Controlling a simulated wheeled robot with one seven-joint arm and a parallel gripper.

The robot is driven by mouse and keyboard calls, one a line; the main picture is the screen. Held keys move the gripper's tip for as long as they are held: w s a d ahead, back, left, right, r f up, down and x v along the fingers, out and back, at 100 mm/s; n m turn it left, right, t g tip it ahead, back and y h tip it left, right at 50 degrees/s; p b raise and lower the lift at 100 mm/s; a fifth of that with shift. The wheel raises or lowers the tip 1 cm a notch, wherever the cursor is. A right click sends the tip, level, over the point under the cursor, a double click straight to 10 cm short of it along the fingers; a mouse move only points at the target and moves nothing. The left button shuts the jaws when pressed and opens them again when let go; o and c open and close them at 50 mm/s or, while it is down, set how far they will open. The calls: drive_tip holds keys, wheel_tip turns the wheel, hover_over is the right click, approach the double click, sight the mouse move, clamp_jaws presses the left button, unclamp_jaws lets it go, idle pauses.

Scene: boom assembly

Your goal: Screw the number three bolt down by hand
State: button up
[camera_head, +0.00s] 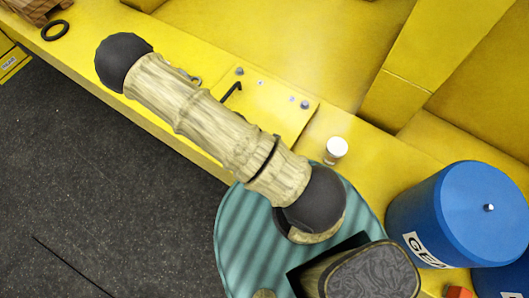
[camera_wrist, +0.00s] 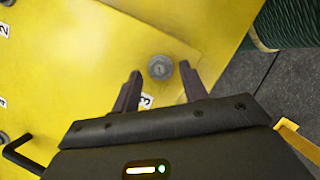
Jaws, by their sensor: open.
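The number three bolt (camera_wrist: 160,67) is a grey round head on the yellow plate (camera_wrist: 80,60) in the wrist view, with a white "3" label (camera_wrist: 147,101) beside it. My gripper (camera_wrist: 160,82) is open and empty. Its two dark fingers stand to the left and right of the bolt, and the bolt head shows between their tips with gaps on both sides. I cannot tell how high the tips are above the plate. In the head view my arm hides the gripper and this bolt; other bolts (camera_head: 239,70) show on the plate (camera_head: 275,95).
A black L-shaped key (camera_head: 232,92) lies on the plate; a black bent rod also shows in the wrist view (camera_wrist: 20,152). A white-capped bottle (camera_head: 336,150) and a blue drum (camera_head: 470,215) stand to the right. A black ring (camera_head: 55,30) lies at the upper left.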

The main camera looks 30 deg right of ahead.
drive_tip(key=shift+d+f, duration=0.1)
drive_tip(key=shift+f, duration=0.15)
clamp_jaws()
drive_tip(key=shift+m, duration=0.4)
drive_tip(key=m+g, duration=0.1)
drive_tip(key=m, duration=0.2)
drive_tip(key=shift+w+d+y, duration=0.1)
drive_tip(key=shift+w+y, duration=0.1)
drive_tip(key=shift+y, duration=0.2)
drive_tip(key=shift+d+m+g+y, duration=0.1)
drive_tip(key=shift+m+g+y, duration=0.4)
drive_tip(key=shift+m, duration=1.2)
